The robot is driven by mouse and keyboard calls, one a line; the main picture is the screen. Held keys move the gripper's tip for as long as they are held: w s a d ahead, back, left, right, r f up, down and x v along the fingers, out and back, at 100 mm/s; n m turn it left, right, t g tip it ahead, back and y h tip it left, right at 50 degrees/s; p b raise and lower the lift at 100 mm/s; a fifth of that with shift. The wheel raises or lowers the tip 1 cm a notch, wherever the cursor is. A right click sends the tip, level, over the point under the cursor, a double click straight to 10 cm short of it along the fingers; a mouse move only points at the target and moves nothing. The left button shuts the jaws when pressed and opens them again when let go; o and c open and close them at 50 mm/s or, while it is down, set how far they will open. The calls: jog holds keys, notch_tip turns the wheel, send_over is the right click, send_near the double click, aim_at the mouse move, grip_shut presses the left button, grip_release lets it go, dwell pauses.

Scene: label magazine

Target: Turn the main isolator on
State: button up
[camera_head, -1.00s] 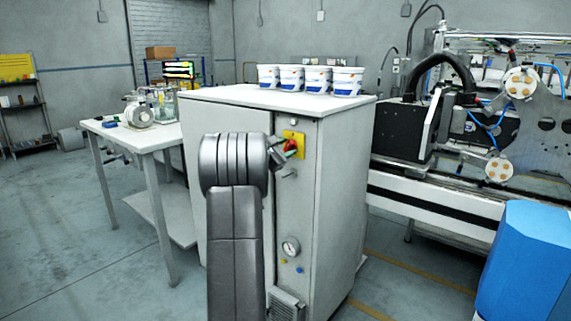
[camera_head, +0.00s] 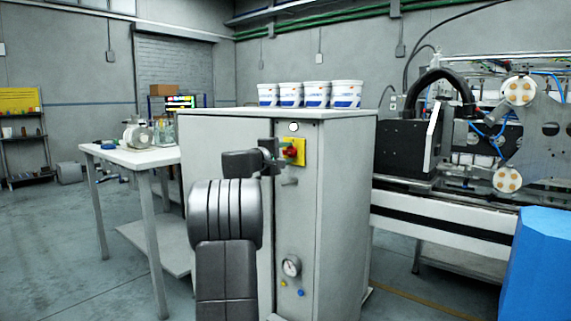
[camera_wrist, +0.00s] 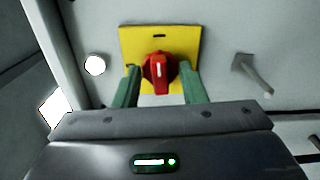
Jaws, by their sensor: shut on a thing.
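The main isolator is a red rotary knob (camera_wrist: 158,72) on a square yellow plate (camera_wrist: 188,42). In the head view the knob (camera_head: 290,152) is on the upper front of the grey cabinet (camera_head: 338,190). My gripper (camera_wrist: 160,82) has one green finger on each side of the knob and is shut on it. In the wrist view the knob's white line runs up the picture, towards a small dark slot in the plate. In the head view my gripper (camera_head: 279,155) reaches the plate from the left, and its fingertips are hard to make out.
A round white lamp (camera_head: 293,127) is above the plate and a small handle (camera_head: 289,182) below it. White tubs (camera_head: 317,94) stand on the cabinet. A white table (camera_head: 140,157) is at left, a machine (camera_head: 450,150) at right.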

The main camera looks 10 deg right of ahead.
jog(key=shift+m+b, duration=0.4)
jog(key=shift+m, duration=0.2)
jog(key=o, duration=1)
jog(key=p+v, duration=0.1)
jog(key=v, duration=1.2)
jog(key=shift+s+a, duration=0.25)
jog(key=shift+s, duration=0.05)
jog(key=b+x, duration=0.1)
jog(key=x, duration=1.3)
jog(key=shift+a, duration=0.1)
